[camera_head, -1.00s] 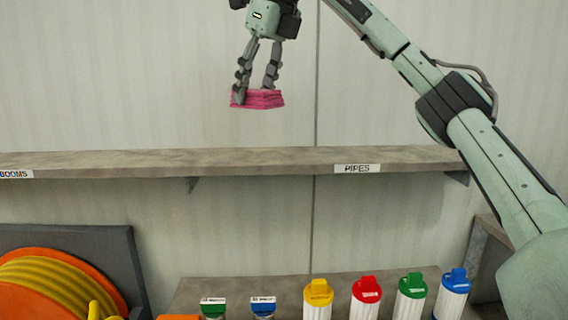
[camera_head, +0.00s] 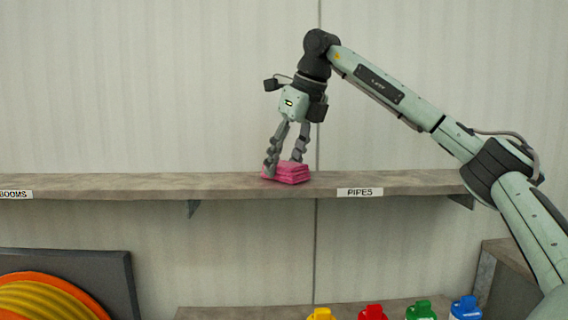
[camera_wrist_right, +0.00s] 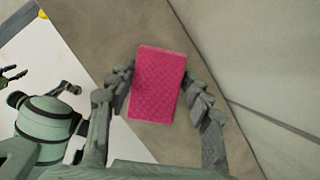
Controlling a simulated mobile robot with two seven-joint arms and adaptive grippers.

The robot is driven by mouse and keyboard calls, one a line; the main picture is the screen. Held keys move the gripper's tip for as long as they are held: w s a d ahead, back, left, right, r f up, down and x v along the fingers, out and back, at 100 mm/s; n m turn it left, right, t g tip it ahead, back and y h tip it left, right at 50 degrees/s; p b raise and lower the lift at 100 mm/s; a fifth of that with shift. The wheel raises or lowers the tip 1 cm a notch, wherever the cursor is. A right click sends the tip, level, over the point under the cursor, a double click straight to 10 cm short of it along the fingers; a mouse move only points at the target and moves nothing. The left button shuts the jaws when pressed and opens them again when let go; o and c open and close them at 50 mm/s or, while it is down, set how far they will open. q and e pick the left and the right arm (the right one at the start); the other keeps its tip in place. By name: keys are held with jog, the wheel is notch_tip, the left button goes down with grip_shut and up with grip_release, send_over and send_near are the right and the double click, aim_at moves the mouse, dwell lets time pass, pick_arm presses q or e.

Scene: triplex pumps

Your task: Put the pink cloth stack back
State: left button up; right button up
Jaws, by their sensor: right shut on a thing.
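The pink cloth stack (camera_head: 288,173) is at the top of the grey shelf (camera_head: 230,187), left of the PIPES label. It looks to be resting on the shelf or just at its surface. My right gripper (camera_head: 284,168) points down with its fingers on either side of the stack and is shut on it. In the right wrist view the stack (camera_wrist_right: 157,85) lies flat between the two fingers (camera_wrist_right: 158,108), with the shelf surface beneath. My left gripper does not show in the head view.
The PIPES label (camera_head: 360,192) is on the shelf's front edge, and another label (camera_head: 15,194) is at the left. The shelf top is otherwise clear. Below are an orange and yellow hose reel (camera_head: 50,300) and several coloured-lid containers (camera_head: 420,310).

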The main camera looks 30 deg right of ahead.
aim_at(300, 165)
jog(key=shift+f, duration=0.2)
jog(key=o, duration=1.1)
jog(key=shift+r, duration=0.1)
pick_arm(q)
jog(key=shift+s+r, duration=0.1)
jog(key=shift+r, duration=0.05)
pick_arm(e)
jog(key=shift+r, duration=0.1)
jog(key=shift+r, duration=0.25)
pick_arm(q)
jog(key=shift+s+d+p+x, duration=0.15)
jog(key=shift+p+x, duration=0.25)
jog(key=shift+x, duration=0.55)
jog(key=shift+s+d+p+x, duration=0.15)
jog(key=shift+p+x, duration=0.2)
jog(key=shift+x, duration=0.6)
pick_arm(e)
jog(key=shift+v, duration=5.8)
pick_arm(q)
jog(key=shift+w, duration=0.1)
pick_arm(e)
jog(key=shift+s, duration=0.1)
